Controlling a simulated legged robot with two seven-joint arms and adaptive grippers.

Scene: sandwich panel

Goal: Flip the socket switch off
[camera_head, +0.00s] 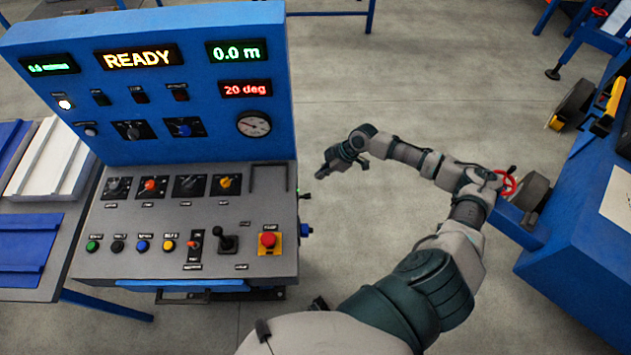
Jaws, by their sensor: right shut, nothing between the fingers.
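A blue and grey control console (190,225) fills the left of the head view. On its right side a blue socket-like part (306,230) sticks out, with a small dark part (304,194) above it. I cannot tell which of these holds the socket switch, or its position. My right gripper (323,172) is shut and empty. It appears in the picture just to the right of the console's side, above the small dark part and apart from it. My left gripper is not in view.
The console top has several knobs, buttons, a black joystick (227,240) and a red stop button (268,240). A blue machine with a red handwheel (507,184) stands at the right. Bare floor (420,90) lies between console and machine.

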